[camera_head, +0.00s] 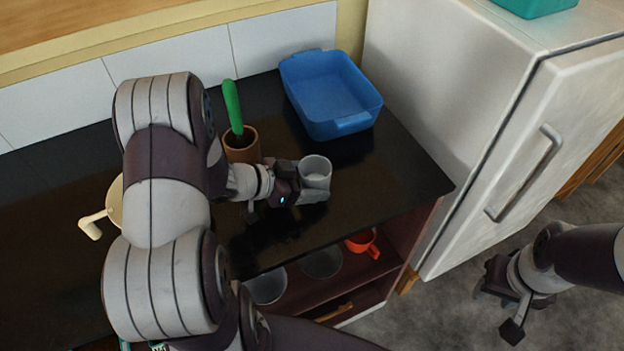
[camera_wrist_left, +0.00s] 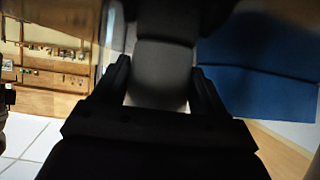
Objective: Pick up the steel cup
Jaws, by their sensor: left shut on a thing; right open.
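The steel cup (camera_head: 316,168) is a grey, open-topped cup, upright at the counter's right part. My left gripper (camera_head: 305,190) is shut on it from the left and front. The left wrist view shows a grey surface, apparently the cup (camera_wrist_left: 162,75), between the two dark fingers. Whether the cup's base touches the counter is hard to tell. My right gripper (camera_head: 502,296) is open and empty, at the lower right over the floor, far from the cup.
A blue bin (camera_head: 345,118) stands behind the cup; a brown pot (camera_head: 242,147) with a green-handled item (camera_head: 233,105) stands left. A white fridge (camera_head: 440,120) bounds the counter on the right. Shelves below hold an orange mug (camera_head: 362,243) and grey containers (camera_head: 268,287).

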